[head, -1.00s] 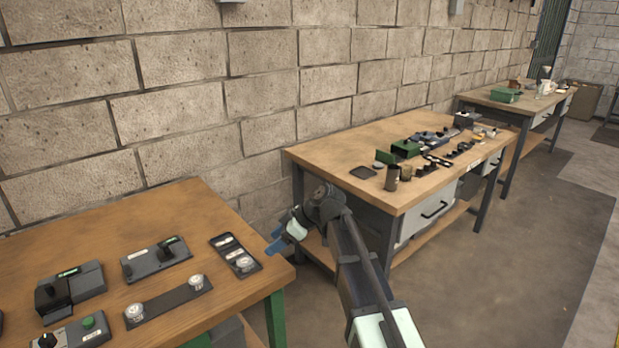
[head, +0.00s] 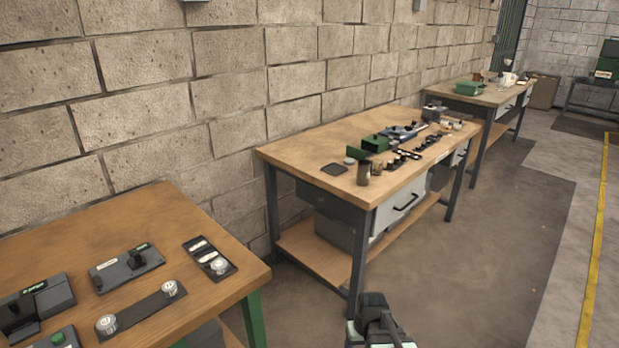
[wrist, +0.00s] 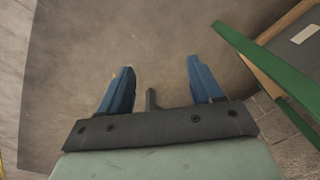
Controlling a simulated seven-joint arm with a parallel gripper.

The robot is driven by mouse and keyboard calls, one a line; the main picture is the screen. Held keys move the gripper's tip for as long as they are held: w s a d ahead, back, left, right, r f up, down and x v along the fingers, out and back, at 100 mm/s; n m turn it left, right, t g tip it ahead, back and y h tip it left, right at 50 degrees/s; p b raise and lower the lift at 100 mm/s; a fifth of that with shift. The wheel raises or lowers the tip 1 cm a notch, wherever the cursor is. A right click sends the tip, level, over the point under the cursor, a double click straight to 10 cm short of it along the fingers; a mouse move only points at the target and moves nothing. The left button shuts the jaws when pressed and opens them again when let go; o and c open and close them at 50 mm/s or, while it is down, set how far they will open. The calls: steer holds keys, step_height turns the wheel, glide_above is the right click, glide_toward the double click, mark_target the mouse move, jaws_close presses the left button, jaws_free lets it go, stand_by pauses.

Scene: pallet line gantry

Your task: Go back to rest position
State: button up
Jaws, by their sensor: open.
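My gripper (wrist: 158,85) shows in the wrist view with its two blue fingers spread apart and nothing between them. It points at bare concrete floor. In the head view only a part of my arm shows at the bottom edge, right of centre; the gripper itself is out of that view. The arm is apart from the benches and holds nothing.
A wooden bench (head: 165,215) with dark fixtures stands at the left; its green frame (wrist: 265,70) crosses the wrist view's right side. A second bench (head: 300,152) with small parts stands mid-picture, a third (head: 492,97) behind. Floor (head: 470,270) at right is clear.

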steer(key=s+f+g, duration=0.2)
steer(key=s+f, duration=0.5)
steer(key=s, duration=0.3)
steer(key=s+d+f+g, duration=0.1)
steer(key=s+f+g, duration=0.1)
steer(key=s+f, duration=0.5)
steer(key=s+d+f+m+g, duration=0.1)
steer(key=s+f, duration=0.6)
steer(key=s, duration=0.7)
steer(key=shift+f+g+h, duration=0.3)
steer(key=shift+f+g, duration=0.05)
steer(key=shift+g, duration=0.55)
steer(key=shift+s+d, duration=0.1)
